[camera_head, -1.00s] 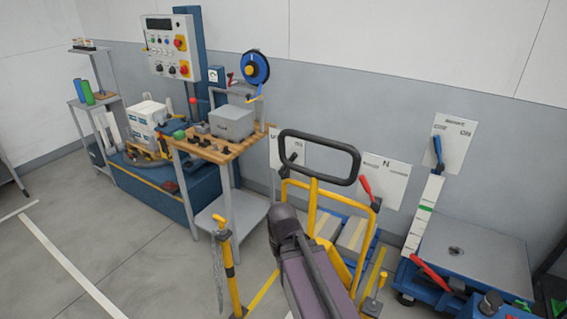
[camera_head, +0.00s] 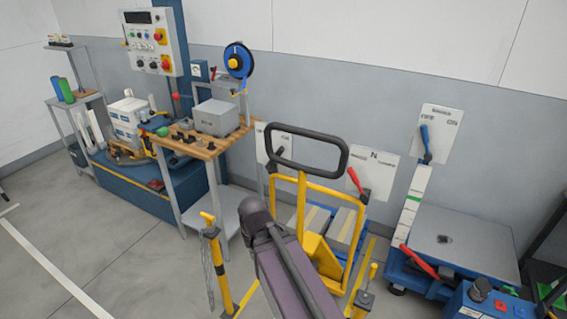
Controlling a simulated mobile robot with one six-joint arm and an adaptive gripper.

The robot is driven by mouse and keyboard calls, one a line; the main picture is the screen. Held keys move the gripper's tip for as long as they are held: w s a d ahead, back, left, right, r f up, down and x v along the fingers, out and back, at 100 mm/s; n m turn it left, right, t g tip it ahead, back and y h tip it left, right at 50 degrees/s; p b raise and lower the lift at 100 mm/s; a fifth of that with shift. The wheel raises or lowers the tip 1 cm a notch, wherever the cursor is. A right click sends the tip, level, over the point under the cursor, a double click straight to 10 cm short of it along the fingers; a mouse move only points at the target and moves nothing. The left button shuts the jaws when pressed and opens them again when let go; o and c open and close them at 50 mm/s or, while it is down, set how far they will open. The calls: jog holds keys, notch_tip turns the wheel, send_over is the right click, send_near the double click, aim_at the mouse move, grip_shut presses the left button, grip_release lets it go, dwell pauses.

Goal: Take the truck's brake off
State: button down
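The hand truck has a yellow frame (camera_head: 302,215) and a black loop handle (camera_head: 306,148), and stands in the middle in front of the wall. Grey blocks (camera_head: 343,226) show behind its frame. A red lever (camera_head: 355,180) shows at the frame's right upper corner, in front of a white plate marked N (camera_head: 380,168); I cannot tell whether it is fixed to the truck or the plate. My dark purple arm rises from the bottom in front of the truck and hides its lower part. My gripper is not in view.
A blue lift table (camera_head: 462,250) with a red lever (camera_head: 420,262) stands right, below a blue-handled wall lever (camera_head: 425,142). A wooden-topped bench (camera_head: 225,143) and a control box (camera_head: 153,42) are at left. A yellow post (camera_head: 219,265) stands near my arm. Floor at left is open.

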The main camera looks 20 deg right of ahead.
jog(key=w+d+f+m+t+b, duration=0.3)
jog(key=w+m+t+b, duration=0.2)
jog(key=w+b, duration=0.3)
jog(key=w+d+f+m+t+b, duration=0.2)
jog(key=w+f+m+t+b, duration=0.3)
jog(key=w, duration=0.5)
jog(key=w+d+r+m+t+h+b, duration=0.2)
jog(key=d+m+t+h+b, duration=0.2)
jog(key=d+m+b, duration=0.3)
jog(key=w+d+r+m+t+h+b, duration=0.1)
jog(key=d+r+m+t+h+b, duration=0.1)
jog(key=d+m+t+h+b, duration=0.2)
jog(key=d+m+t+b, duration=0.1)
jog(key=d+m+b, duration=0.2)
jog(key=m, duration=0.3)
jog(key=shift+w+d, duration=0.15)
jog(key=shift+w, duration=0.25)
jog(key=shift+w, duration=0.1)
jog(key=p+x, duration=0.5)
jog(key=x, duration=1.5)
jog(key=shift+r, duration=0.15)
jog(key=shift+d+p, duration=0.2)
jog(key=shift+p, duration=0.15)
